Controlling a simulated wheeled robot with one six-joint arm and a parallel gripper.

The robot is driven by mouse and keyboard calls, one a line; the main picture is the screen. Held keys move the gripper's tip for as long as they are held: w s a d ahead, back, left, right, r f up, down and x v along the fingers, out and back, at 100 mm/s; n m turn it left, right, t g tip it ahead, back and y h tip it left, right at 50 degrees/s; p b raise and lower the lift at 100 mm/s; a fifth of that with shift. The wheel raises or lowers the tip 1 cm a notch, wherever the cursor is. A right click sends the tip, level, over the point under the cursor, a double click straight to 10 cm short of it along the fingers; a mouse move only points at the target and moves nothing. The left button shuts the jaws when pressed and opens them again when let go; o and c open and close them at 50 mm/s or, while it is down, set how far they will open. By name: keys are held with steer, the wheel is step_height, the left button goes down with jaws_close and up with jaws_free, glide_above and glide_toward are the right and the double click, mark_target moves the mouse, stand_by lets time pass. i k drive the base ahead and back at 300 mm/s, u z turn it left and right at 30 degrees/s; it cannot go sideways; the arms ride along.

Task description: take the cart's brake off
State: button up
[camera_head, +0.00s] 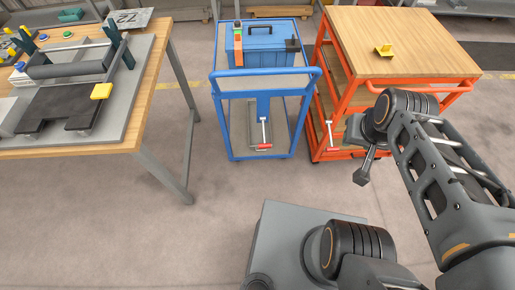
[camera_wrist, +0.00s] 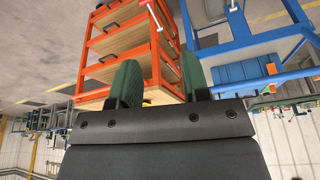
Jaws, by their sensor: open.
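A blue cart (camera_head: 265,85) stands in the middle of the head view, with a white brake lever (camera_head: 264,132) low on its front, ending in a red grip (camera_head: 264,146). An orange cart (camera_head: 345,85) stands to its right, with a similar red-ended lever (camera_head: 331,135) low at its front left. My gripper (camera_head: 362,176) is in front of the orange cart and touches neither lever. In the wrist view both carts appear upside down: the orange cart (camera_wrist: 95,42) and the blue cart (camera_wrist: 262,45). The green fingers of my gripper (camera_wrist: 160,82) are apart with nothing between them.
A blue toolbox (camera_head: 268,40) sits on the blue cart and a yellow bracket (camera_head: 384,50) on the orange cart. A wooden workbench (camera_head: 150,75) with a bending tool stands at left, its leg (camera_head: 172,172) reaching the floor. The floor (camera_head: 215,205) before the blue cart is clear.

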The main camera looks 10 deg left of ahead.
mark_target(261, 146)
steer(key=u, duration=0.6)
steer(key=i, duration=0.5)
steer(key=u, duration=1)
steer(key=k, duration=1.35)
steer(key=u, duration=1.4)
steer(key=i, duration=1.7)
steer(key=z, duration=0.8)
